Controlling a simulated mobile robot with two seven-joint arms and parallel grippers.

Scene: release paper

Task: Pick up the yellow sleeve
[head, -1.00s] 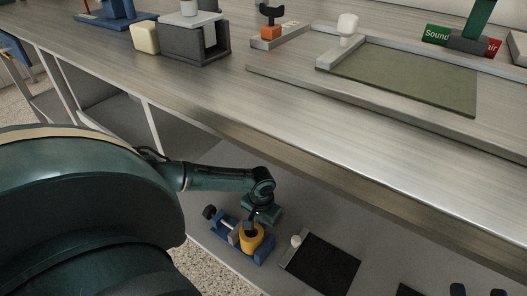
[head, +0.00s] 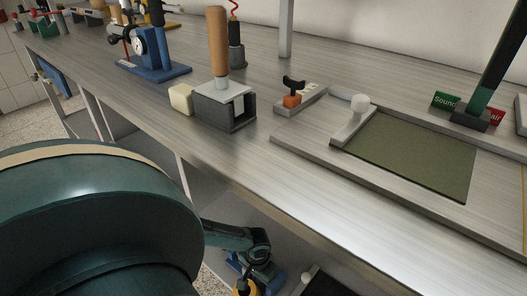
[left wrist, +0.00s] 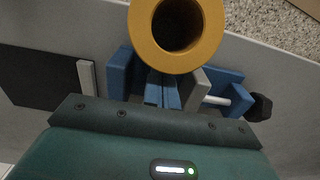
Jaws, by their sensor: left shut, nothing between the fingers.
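The yellow sleeve (left wrist: 144,38) is a thick ring with a round dark hole, at the top of the left wrist view. It stands at a blue vise (left wrist: 222,82) with a grey jaw and dark knob, on the lower shelf. In the head view only a bit of the sleeve (head: 245,289) shows at the bottom edge. My left gripper (head: 254,266) is right over the vise there, shut and empty. My right gripper is not in view.
A black pad (left wrist: 38,78) with a grey bar lies beside the vise. The metal bench top (head: 225,165) overhangs the shelf. On it stand a grey block holder (head: 212,112), a green mat (head: 425,155) and a blue stand (head: 150,62). The bench front edge is clear.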

